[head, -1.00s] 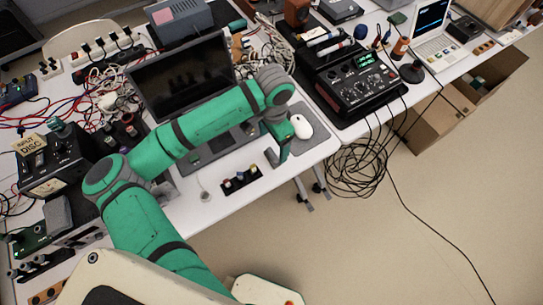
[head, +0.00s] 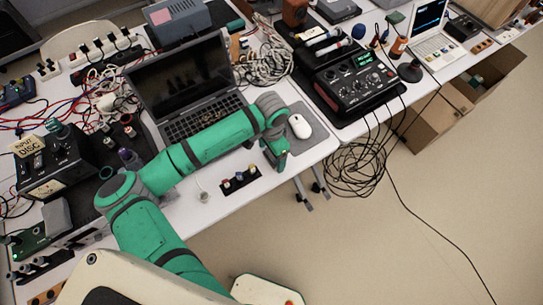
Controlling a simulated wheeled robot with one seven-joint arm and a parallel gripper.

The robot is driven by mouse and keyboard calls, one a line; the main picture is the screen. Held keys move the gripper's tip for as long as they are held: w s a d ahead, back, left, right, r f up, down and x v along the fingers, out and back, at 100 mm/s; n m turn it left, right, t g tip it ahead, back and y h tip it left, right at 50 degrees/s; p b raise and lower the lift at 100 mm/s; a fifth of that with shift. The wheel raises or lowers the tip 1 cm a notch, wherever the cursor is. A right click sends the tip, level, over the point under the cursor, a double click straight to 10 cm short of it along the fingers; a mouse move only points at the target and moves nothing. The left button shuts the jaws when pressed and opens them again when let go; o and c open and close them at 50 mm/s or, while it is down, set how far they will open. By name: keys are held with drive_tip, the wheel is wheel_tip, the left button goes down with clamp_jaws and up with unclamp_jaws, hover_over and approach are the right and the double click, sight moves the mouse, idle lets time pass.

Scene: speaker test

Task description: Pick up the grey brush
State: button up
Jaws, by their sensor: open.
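My green arm reaches over the white table, and my gripper (head: 275,161) hangs at its end, near the table's front edge. It is open and nothing shows between its fingers. It is left of and a little below the white mouse (head: 300,126). I cannot make out the grey brush for certain in the head view; it may be small, hidden by my arm or among the clutter.
An open laptop (head: 185,72) stands behind my arm. A small strip with coloured knobs (head: 239,180) lies left of my gripper. A black mixer (head: 350,85) stands to the right, its cables hanging off the edge. Tangled cables (head: 265,62) lie behind.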

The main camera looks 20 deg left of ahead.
drive_tip(key=c, duration=1.1)
drive_tip(key=shift+r, duration=0.55)
wheel_tip(320, 180, up, 2)
drive_tip(key=shift+r, duration=0.1)
drive_tip(key=s+d+r, duration=0.6)
drive_tip(key=s, duration=0.1)
drive_tip(key=s+d+r, duration=0.2)
drive_tip(key=s+r, duration=0.1)
drive_tip(key=s, duration=0.1)
drive_tip(key=shift+d+r, duration=0.35)
drive_tip(key=shift+d, duration=0.05)
